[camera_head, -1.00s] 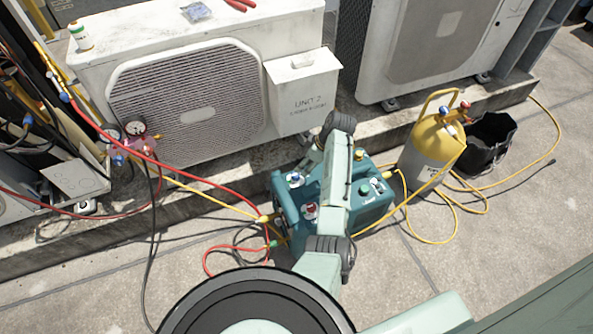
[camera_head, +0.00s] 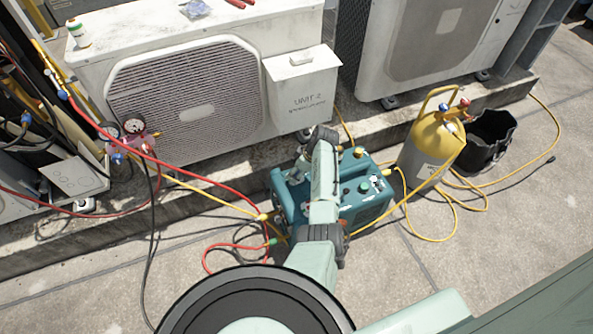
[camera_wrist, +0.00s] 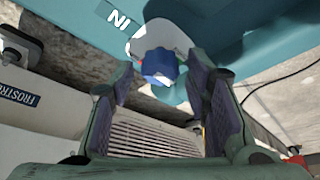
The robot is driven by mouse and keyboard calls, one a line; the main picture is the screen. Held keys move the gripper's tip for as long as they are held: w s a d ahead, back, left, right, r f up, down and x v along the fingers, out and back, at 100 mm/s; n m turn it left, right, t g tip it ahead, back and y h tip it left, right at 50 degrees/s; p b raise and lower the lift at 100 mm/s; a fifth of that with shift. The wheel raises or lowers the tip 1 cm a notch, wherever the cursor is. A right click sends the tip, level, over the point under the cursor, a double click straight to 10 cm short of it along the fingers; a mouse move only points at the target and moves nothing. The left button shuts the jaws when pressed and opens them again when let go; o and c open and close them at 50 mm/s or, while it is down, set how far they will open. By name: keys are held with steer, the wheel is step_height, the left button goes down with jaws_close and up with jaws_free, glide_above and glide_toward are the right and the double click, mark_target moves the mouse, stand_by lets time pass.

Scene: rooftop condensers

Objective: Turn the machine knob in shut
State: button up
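The teal machine (camera_head: 362,210) stands on the ground in front of the condenser units. In the wrist view, its blue knob (camera_wrist: 159,66) sits on a white plate under a label reading "IN", seen upside down. My gripper (camera_wrist: 158,72) is open, with one finger on each side of the blue knob. The knob appears between the fingertips; I cannot tell whether either finger touches it. In the head view, my arm and gripper hide the machine's left-hand controls, the blue knob among them.
A yellow and grey cylinder (camera_head: 428,150) and a black bucket (camera_head: 490,140) stand right of the machine. Red and yellow hoses run along the ground. A gauge set (camera_head: 130,138) hangs at left. The white condenser (camera_head: 190,105) stands behind the machine.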

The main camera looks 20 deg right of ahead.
jaws_close()
stand_by(0.3)
steer(key=m+p, duration=0.1)
steer(key=m, duration=0.1)
steer(key=m+t+h+p, duration=0.1)
steer(key=shift+s+a+r+m+p, duration=0.1)
steer(key=shift+a+r+m+p, duration=0.1)
steer(key=shift+m+p, duration=0.2)
steer(key=m+h+p, duration=0.2)
steer(key=m, duration=0.2)
steer(key=shift+a+f+m, duration=0.1)
steer(key=shift+m, duration=0.2)
steer(key=m, duration=0.2)
steer(key=m+h, duration=0.1)
steer(key=m, duration=0.1)
steer(key=shift+a+f+h, duration=0.1)
steer(key=shift+h, duration=0.2)
steer(key=shift+m+g+h, duration=0.4)
steer(key=shift+m+h, duration=0.4)
steer(key=shift+m, duration=1.6)
